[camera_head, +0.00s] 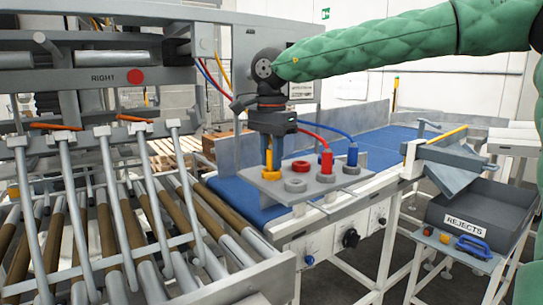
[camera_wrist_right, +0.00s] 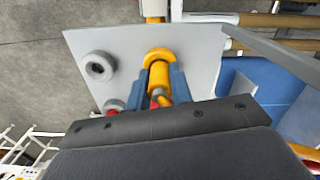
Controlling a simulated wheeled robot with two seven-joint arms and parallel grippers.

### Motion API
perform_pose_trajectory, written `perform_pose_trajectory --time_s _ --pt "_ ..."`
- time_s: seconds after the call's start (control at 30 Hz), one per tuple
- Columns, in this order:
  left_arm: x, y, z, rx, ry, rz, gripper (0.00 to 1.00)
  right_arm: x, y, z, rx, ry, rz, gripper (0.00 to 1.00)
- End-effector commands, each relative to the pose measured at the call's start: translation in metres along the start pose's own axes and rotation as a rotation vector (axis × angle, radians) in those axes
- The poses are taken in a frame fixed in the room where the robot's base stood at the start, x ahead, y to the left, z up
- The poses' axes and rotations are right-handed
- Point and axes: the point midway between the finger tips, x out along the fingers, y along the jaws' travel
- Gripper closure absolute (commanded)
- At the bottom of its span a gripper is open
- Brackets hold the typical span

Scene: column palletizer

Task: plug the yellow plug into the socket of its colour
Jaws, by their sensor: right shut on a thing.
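My right gripper (camera_head: 268,158) is at the left part of a grey socket plate (camera_head: 262,186). In the right wrist view its two blue fingers (camera_wrist_right: 164,85) are shut on the yellow plug (camera_wrist_right: 159,76). The yellow socket ring (camera_wrist_right: 158,53) shows at the plug's far end, and the two overlap. In the head view the yellow plug (camera_head: 269,160) stands roughly upright over the yellow socket (camera_head: 271,175). I cannot tell how deep it sits, as the fingers hide part of it. My left gripper is not in view.
A red plug (camera_head: 326,162) and a blue plug (camera_head: 352,154), with cables, stand on the plate. A red ring (camera_head: 300,166) and a grey ring (camera_head: 295,185) are beside them. Roller conveyor (camera_head: 110,235) lies left, blue belt (camera_head: 380,141) behind, rejects bin (camera_head: 480,215) right.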

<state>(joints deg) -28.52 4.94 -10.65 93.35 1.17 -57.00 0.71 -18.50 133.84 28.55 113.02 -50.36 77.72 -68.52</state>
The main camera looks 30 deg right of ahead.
Motion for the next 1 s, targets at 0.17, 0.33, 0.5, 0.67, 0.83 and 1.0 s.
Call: perform_pose_trajectory --time_s 0.17,0.33,0.5,0.67,0.83,1.0 --pt "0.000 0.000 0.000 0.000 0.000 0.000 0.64 0.000 0.000 0.000 0.000 0.000 0.000 0.57" --pt "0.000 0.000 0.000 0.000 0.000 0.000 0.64 0.000 0.000 0.000 0.000 0.000 0.000 0.53" --pt "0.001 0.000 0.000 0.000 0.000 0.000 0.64 -0.001 0.000 0.000 0.000 0.000 0.000 0.53" --pt "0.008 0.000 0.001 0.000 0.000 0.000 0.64 -0.013 -0.001 0.000 0.001 0.000 -0.003 0.53" --pt "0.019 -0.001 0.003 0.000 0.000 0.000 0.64 -0.041 0.001 0.000 0.001 0.001 -0.004 0.53" --pt "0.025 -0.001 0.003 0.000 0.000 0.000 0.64 -0.054 0.026 -0.007 0.000 -0.001 -0.003 0.53"
